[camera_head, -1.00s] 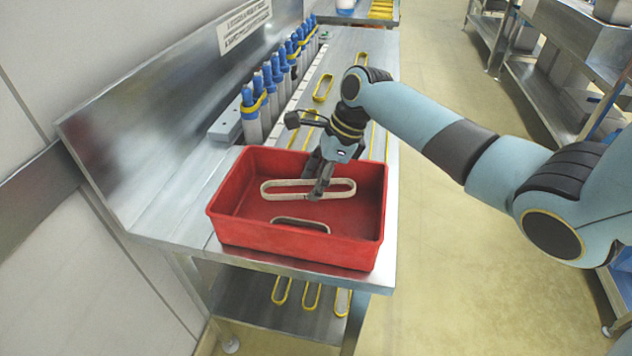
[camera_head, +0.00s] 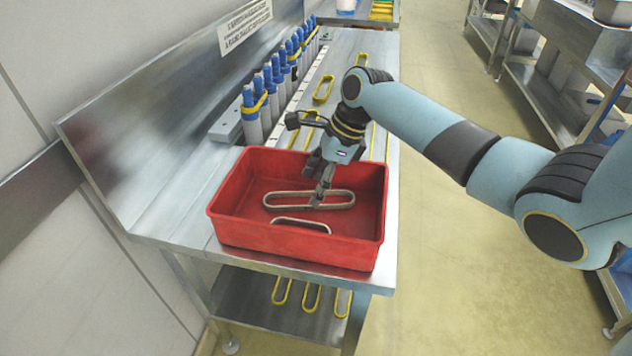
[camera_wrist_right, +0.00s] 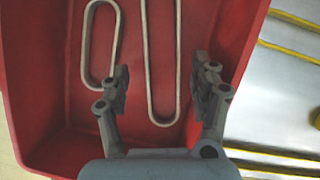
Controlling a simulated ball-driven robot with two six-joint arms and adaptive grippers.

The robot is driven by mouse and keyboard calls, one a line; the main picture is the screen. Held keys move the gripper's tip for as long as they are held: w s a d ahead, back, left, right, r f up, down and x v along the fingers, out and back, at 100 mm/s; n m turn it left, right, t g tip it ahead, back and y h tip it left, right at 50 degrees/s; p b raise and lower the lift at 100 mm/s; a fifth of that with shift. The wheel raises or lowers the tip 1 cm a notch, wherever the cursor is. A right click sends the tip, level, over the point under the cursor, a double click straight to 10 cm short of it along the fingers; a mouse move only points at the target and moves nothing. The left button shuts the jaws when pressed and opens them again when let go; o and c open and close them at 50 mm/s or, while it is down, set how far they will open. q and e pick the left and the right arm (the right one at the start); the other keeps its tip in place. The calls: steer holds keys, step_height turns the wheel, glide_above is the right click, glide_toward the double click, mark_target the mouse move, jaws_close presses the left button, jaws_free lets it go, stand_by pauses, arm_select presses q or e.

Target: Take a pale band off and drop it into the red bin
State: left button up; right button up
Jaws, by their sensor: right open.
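The red bin (camera_head: 300,243) stands at the near end of the steel bench, and its wall also fills much of the right wrist view (camera_wrist_right: 45,80). Two pale bands are inside it. One long pale band (camera_head: 285,206) lies nearer the bin's middle, and in the right wrist view it runs between my fingers (camera_wrist_right: 148,60). The other pale band (camera_head: 300,221) lies by the near wall, left of my fingers in the right wrist view (camera_wrist_right: 86,60). My right gripper (camera_head: 320,185) points down inside the bin, open above the long band. My left gripper is not in view.
A row of blue-capped bottles (camera_head: 265,90), some with yellow bands around them, stands in a grey rack along the back wall. Yellow bands (camera_head: 323,89) lie on the bench beyond the bin.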

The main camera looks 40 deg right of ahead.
steer(key=v, duration=1.1)
steer(key=shift+d+r, duration=0.2)
steer(key=shift+r, duration=0.15)
steer(key=shift+s, duration=0.2)
